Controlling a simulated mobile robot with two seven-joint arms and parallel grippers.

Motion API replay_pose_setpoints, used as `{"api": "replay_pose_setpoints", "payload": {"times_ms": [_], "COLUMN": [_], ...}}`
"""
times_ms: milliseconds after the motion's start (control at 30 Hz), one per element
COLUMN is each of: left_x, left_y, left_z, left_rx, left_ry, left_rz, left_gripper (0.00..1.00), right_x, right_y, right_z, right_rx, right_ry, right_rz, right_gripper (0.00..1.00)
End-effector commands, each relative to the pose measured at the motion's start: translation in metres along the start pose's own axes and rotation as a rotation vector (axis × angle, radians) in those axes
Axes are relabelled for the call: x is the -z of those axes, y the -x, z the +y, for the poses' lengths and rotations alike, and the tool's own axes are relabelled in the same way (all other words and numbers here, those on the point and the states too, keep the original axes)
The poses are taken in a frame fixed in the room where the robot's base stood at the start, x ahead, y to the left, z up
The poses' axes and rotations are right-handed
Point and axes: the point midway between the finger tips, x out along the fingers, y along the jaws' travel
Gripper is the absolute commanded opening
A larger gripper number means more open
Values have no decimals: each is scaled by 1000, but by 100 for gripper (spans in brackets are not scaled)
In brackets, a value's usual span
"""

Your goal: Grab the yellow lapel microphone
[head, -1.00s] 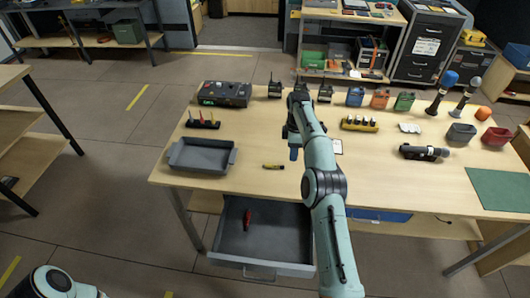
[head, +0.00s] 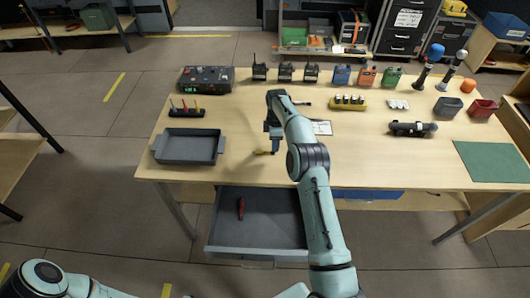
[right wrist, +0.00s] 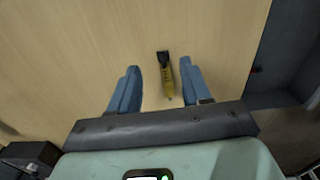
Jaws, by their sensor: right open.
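The yellow lapel microphone (right wrist: 168,76) has a black end and lies on the wooden table. In the right wrist view it lies between the two blue fingers of my right gripper (right wrist: 159,68), with a gap on each side. In the head view the microphone (head: 262,153) shows at the left of my right gripper (head: 274,146), which partly covers it. My right gripper is open and points down at the tabletop. My left gripper is out of the picture; only part of my left arm shows at the lower left.
An open grey drawer (head: 270,237) holding a red tool (head: 240,208) juts out below the table front. A grey tray (head: 187,147) stands left of the microphone. A white card (head: 322,128) and a yellow holder (head: 347,104) lie to the right. The tabletop around the microphone is clear.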

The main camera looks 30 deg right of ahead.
Motion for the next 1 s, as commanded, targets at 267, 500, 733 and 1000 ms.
{"api": "replay_pose_setpoints", "payload": {"times_ms": [267,500,733,1000], "left_x": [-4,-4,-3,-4], "left_y": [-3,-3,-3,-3], "left_z": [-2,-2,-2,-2], "left_rx": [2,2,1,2], "left_ry": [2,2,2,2], "left_rz": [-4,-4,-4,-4], "left_gripper": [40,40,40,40], "right_x": [2,2,2,2], "right_y": [-42,-46,-45,-45], "right_z": [-5,-4,-4,-4], "right_rx": [4,0,1,1], "right_ry": [-1,-1,-1,-1], "right_rz": [0,1,1,1], "right_gripper": [48,48,0,0]}}
